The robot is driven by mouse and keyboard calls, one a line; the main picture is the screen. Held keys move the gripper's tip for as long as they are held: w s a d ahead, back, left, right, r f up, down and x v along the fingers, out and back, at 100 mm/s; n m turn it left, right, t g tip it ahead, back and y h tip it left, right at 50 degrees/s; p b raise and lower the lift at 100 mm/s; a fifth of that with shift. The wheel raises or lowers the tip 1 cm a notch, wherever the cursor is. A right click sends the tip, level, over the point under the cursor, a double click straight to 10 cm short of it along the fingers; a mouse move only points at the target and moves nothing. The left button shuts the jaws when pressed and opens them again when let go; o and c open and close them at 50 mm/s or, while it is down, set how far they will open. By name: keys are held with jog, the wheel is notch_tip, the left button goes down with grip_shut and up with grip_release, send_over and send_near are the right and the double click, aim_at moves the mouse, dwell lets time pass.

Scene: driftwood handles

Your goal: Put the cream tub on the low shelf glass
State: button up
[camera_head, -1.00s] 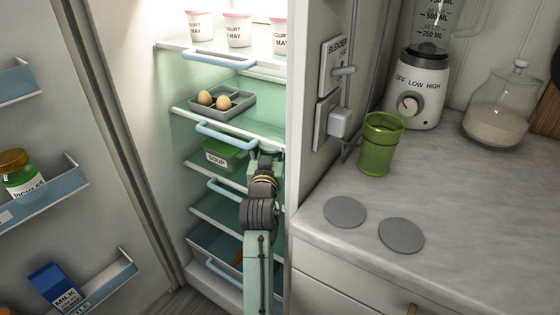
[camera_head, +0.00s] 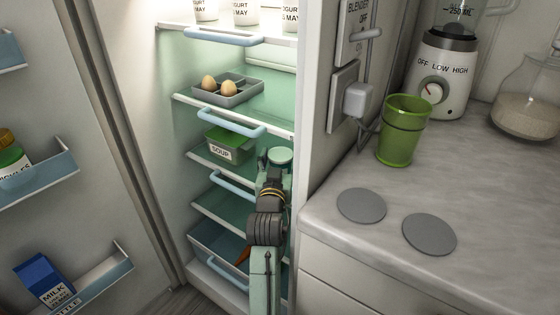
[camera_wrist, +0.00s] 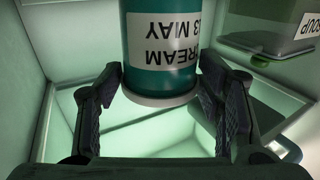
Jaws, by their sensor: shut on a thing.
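The cream tub is a teal cylinder with a pale rim and a white label; its round top (camera_head: 279,156) shows in the head view inside the fridge, right of the soup box. In the wrist view the tub (camera_wrist: 160,48) stands between the two dark fingers, its label upside down in the picture. My gripper (camera_wrist: 160,82) is shut on it; in the head view my wrist hides the tub's lower part. A green glass shelf (camera_head: 200,160) lies at the soup box's level. I cannot tell whether the tub touches the glass.
The green soup box (camera_head: 228,146) sits close on the left. A grey tray with eggs (camera_head: 227,91) is on the shelf above, whose blue front handle (camera_head: 231,123) juts out. The fridge's side wall is close on the right. Lower shelves and a drawer (camera_head: 215,250) are below.

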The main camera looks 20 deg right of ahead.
jog(key=shift+f, duration=0.25)
jog(key=o, duration=1.3)
jog(key=shift+r, duration=0.15)
